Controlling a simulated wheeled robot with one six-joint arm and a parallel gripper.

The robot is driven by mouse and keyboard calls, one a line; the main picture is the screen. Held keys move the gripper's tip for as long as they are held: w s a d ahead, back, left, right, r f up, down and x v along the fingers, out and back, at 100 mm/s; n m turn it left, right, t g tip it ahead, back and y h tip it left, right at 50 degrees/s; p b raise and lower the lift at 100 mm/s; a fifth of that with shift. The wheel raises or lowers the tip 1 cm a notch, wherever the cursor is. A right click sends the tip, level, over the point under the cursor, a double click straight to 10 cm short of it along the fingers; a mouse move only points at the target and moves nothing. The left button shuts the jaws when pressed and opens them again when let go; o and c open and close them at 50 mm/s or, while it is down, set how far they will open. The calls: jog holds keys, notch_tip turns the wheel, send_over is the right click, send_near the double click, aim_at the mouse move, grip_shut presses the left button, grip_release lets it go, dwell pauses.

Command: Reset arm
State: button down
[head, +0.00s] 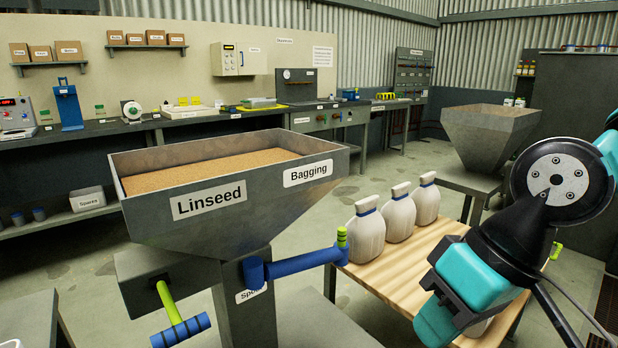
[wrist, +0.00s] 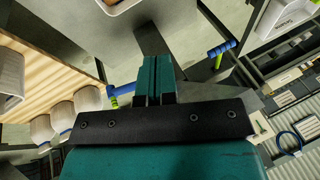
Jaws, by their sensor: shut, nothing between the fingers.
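My gripper (wrist: 157,62) shows in the wrist view as two teal fingers side by side with no gap between them. It is shut and empty. The fingers point toward the grey stand under the linseed hopper and appear apart from it. In the head view my teal and black arm is at the right, bent over the wooden table (head: 403,272). I cannot make out the fingertips in that view.
The linseed hopper (head: 150,222) stands left of centre, with a blue spout (head: 300,262) and a blue-handled crank (head: 181,331). Several white bags (head: 398,212) stand on the table beside my arm. Another hopper (head: 490,135) is behind. Open floor lies between hopper and back bench.

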jog(key=s+d+n+h+p, duration=0.1)
jog(key=s+d, duration=0.1)
jog(key=s, duration=0.4)
notch_tip(320, 180, up, 18)
jog(key=p, duration=1.8)
jog(key=shift+w+a+r+g, duration=0.2)
jog(key=shift+w+g, duration=0.15)
jog(key=shift+g, duration=0.05)
